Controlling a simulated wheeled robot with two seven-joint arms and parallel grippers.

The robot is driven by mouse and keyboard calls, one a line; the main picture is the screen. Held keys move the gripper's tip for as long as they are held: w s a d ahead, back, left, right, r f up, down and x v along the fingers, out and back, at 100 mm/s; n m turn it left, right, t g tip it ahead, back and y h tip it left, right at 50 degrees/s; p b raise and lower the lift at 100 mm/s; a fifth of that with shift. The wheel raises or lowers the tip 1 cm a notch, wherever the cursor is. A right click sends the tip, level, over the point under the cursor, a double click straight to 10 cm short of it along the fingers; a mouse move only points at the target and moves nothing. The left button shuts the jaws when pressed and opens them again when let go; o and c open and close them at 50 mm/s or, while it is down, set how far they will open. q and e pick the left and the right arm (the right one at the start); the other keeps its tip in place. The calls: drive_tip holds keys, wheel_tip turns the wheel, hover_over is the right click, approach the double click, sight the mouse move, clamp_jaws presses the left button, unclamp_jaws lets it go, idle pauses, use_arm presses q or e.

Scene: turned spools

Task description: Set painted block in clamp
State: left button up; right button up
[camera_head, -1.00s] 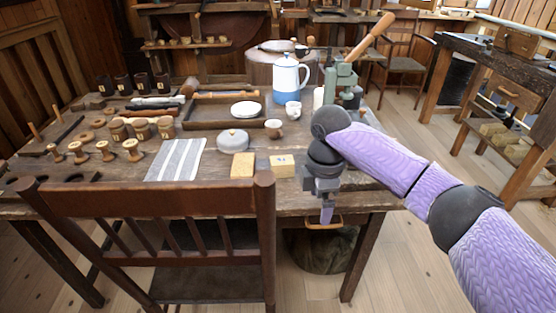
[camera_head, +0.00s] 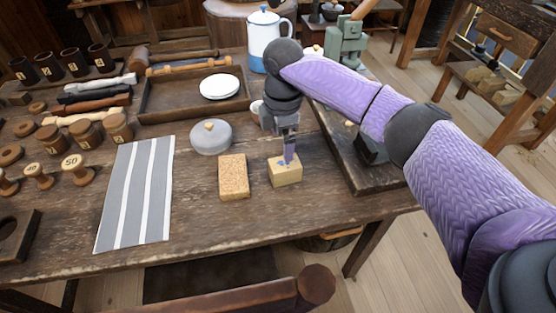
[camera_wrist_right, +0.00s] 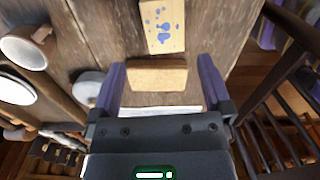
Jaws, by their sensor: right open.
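The painted block (camera_head: 285,172) is a pale wooden block with blue marks on its top. It lies on the workbench right of a cork-coloured block. In the right wrist view the painted block (camera_wrist_right: 163,24) is at the top edge, ahead of the fingers. My right gripper (camera_head: 288,158) hangs over it, pointing down; in the wrist view its two purple fingers (camera_wrist_right: 160,82) are spread with nothing gripped. The clamp looks to be the green vise (camera_head: 347,42) at the back right, partly hidden behind my right arm. My left gripper is not in view.
The cork-coloured block (camera_head: 233,177) is close left of the painted block. A grey lidded pot (camera_head: 211,137), a striped cloth (camera_head: 136,195), a wooden tray (camera_head: 160,112) and a blue-white pot (camera_head: 264,42) are nearby. A chair back (camera_head: 240,300) stands in front.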

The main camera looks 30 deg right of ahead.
sight(285, 167)
drive_tip(key=f+b, duration=0.1)
drive_tip(key=f, duration=0.2)
drive_tip(key=f+b, duration=0.3)
drive_tip(key=f, duration=0.2)
drive_tip(key=shift+s+d+f, duration=0.2)
drive_tip(key=shift+s+f, duration=0.15)
drive_tip(key=shift+s, duration=0.05)
drive_tip(key=shift+r, duration=0.1)
drive_tip(key=shift+c, duration=0.4)
drive_tip(key=c, duration=1.2)
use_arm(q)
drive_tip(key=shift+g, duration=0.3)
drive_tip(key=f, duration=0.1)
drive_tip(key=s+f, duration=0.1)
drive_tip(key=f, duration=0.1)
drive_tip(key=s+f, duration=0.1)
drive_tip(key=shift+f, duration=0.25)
use_arm(e)
clamp_jaws()
